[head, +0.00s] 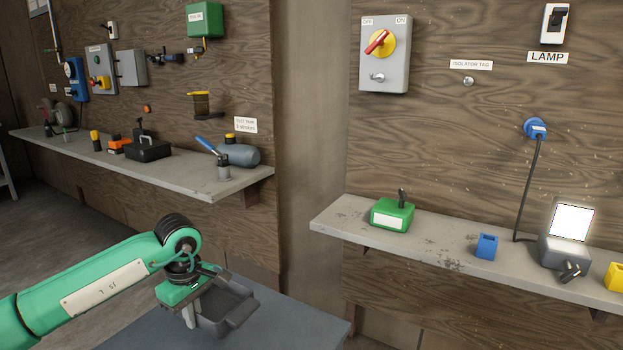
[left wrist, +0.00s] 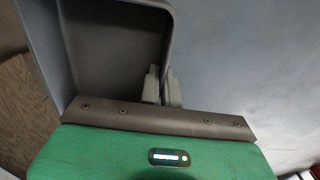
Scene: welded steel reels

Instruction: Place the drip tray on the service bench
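The drip tray (head: 238,312) is a dark grey, open, shallow box at the lower middle of the head view. It also shows in the left wrist view (left wrist: 112,50), at the upper left. My left gripper (head: 191,316) has its two fingers on either side of the tray's wall and is shut on it; the fingers show in the left wrist view (left wrist: 162,88). The tray is over the flat blue-grey bench top (head: 290,322). I cannot tell whether its base touches the top. Part of the tray is hidden behind the gripper. My right gripper is not in view.
A wall shelf (head: 240,183) with several tools runs along the left. Another shelf (head: 335,217) on the right holds a green box (head: 392,214), a blue block (head: 486,246) and a lit lamp (head: 572,222). The visible bench top right of the tray is clear.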

